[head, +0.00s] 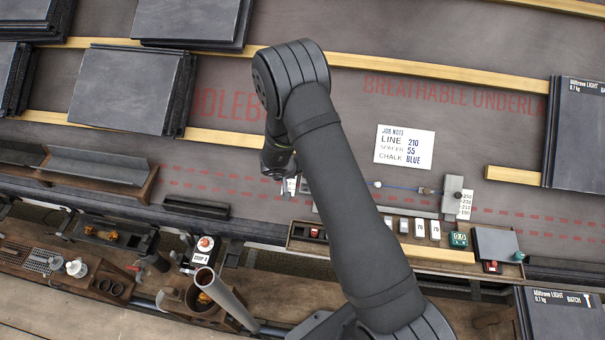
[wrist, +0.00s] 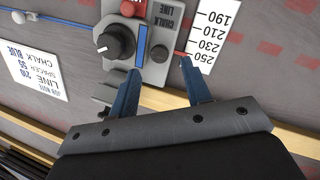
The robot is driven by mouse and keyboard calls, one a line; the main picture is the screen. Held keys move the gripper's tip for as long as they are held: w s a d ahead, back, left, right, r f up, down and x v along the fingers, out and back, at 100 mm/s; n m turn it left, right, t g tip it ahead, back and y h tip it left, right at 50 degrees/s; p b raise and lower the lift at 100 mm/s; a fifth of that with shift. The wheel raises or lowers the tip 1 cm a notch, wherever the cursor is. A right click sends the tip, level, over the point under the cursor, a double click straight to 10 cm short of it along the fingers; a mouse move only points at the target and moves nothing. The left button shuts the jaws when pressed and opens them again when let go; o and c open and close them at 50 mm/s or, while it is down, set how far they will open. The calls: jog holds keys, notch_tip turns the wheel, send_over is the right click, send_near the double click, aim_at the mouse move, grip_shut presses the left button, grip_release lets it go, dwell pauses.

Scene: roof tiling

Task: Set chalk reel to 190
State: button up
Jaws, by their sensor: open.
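The chalk line reel (wrist: 103,65) is a grey unit with a black knob (wrist: 115,42) bearing a white mark, and a "CHALK LINE" label. Beside it a white scale (wrist: 210,35) reads 190, 210, 230 and 250. A thin red pointer (wrist: 180,54) lies near the 250 end. In the head view my arm hides most of this unit.
A job note (head: 404,147) reads line 210, spacer 55, chalk blue. A second scale (head: 465,205) stands right, by a grey block (head: 452,196). A tool rail (head: 440,254) runs along the front. Dark slates (head: 133,88) lie at the back left.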

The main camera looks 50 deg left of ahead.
jog(key=shift+x, duration=2.05)
jog(key=shift+s, duration=0.1)
grip_shut()
jog(key=shift+d, duration=0.15)
